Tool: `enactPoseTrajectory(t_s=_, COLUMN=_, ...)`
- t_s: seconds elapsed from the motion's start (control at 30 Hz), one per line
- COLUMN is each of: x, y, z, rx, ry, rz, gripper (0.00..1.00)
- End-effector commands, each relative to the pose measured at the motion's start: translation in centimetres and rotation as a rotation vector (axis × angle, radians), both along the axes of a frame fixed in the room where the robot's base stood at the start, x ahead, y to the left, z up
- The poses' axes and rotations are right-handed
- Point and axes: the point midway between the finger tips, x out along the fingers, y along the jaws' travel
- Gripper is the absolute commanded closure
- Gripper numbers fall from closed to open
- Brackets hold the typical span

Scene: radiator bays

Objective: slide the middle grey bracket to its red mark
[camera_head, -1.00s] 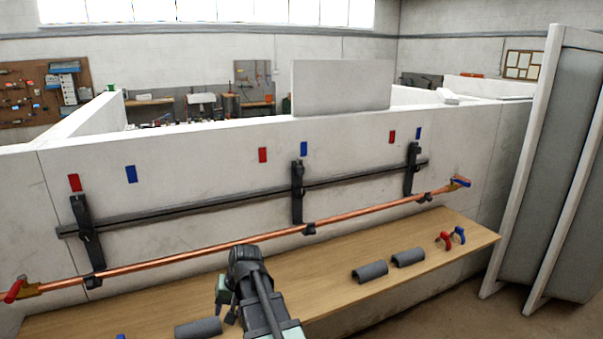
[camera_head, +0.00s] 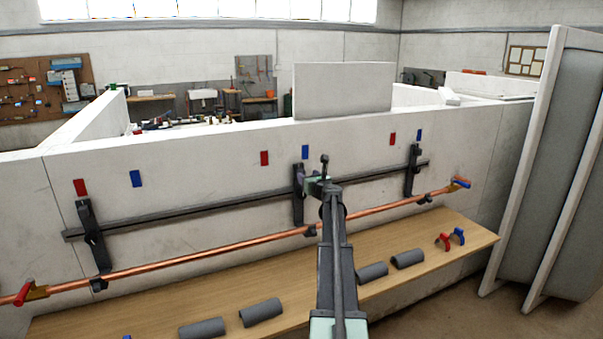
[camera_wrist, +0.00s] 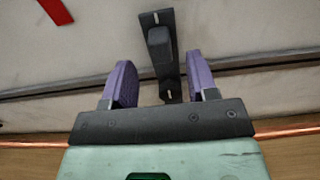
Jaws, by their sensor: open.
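The middle grey bracket (camera_head: 297,194) sits on the dark wall rail (camera_head: 250,200), roughly under the middle blue mark (camera_head: 305,152). The middle red mark (camera_head: 264,158) is on the wall to its left. In the head view my gripper (camera_head: 314,180) is at the bracket's right side and partly hides it. In the wrist view the bracket (camera_wrist: 160,50) stands between the two purple fingers of my gripper (camera_wrist: 159,70). The fingers are open, with a visible gap on both sides of the bracket.
A copper pipe (camera_head: 220,250) runs below the rail. Other brackets stand at left (camera_head: 92,235) and right (camera_head: 411,170). The wooden bench (camera_head: 130,300) holds several grey half-shells (camera_head: 261,312) and red and blue clips (camera_head: 457,236). The rail left of the middle bracket is clear.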

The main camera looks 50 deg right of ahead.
Motion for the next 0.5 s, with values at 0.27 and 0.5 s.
enactPoseTrajectory(t_s=0.27, x=5.4, y=-2.4, z=0.0, rx=-0.001, ry=0.0, rz=0.001, gripper=0.47)
enactPoseTrajectory(t_s=0.5, x=5.7, y=-2.4, z=0.0, rx=-0.002, ry=0.001, rz=0.001, gripper=0.47)
